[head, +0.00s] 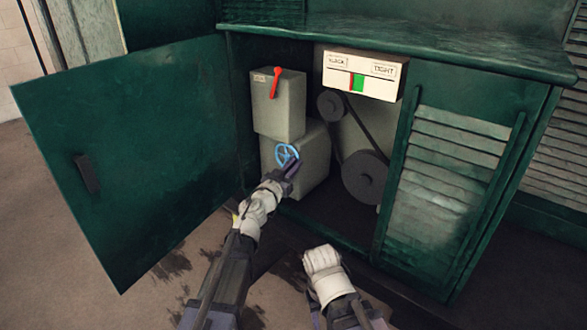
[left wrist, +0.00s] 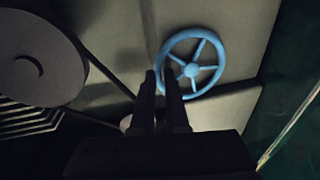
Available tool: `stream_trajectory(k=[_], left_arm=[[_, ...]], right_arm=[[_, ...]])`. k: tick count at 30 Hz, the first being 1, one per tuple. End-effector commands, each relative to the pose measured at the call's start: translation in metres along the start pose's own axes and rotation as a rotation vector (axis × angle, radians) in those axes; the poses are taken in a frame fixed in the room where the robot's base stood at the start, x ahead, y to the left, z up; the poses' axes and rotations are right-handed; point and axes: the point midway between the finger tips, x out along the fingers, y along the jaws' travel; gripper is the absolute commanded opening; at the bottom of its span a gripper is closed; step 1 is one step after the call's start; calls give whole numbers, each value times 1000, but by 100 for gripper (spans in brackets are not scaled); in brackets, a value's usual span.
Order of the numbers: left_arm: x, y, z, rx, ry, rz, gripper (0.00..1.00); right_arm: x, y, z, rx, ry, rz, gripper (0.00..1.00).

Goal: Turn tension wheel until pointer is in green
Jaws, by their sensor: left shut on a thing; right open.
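The blue tension wheel (head: 287,155) has spokes and sits on the front of a grey box inside the open cabinet. It also shows in the left wrist view (left wrist: 192,70). My left gripper (head: 291,170) is shut on the wheel's rim, at its lower left side in the left wrist view. The white gauge (head: 363,75) reads SLACK at left and TIGHT at right, with a green band (head: 358,83). A red pointer (head: 350,80) stands at the band's left edge; I cannot tell whether it overlaps the green. My right gripper (head: 322,262) is open and empty, low in front, its fingers hard to see.
A red lever (head: 274,83) is on the upper grey box (head: 278,105). A belt runs between dark pulleys (head: 365,178) right of the wheel. The open green door (head: 130,150) stands at left, and a louvred panel (head: 445,185) closes the right side.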

Motion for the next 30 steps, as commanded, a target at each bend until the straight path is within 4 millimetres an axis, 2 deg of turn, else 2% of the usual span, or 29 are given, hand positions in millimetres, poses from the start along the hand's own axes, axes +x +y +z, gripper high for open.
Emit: stream_trajectory(k=[4, 15, 16, 19, 30], left_arm=[[0, 0, 5, 64, 12, 3, 0], [-1, 0, 4, 83, 16, 4, 0], [-1, 0, 4, 83, 16, 4, 13], [-1, 0, 4, 83, 16, 4, 25], [-5, 0, 4, 82, 16, 3, 25]], right_arm=[[7, -1, 0, 0, 0, 0, 50], [7, -1, 0, 0, 0, 0, 50], [7, -1, 0, 0, 0, 0, 50], [7, -1, 0, 0, 0, 0, 50], [8, -1, 0, 0, 0, 0, 50]])
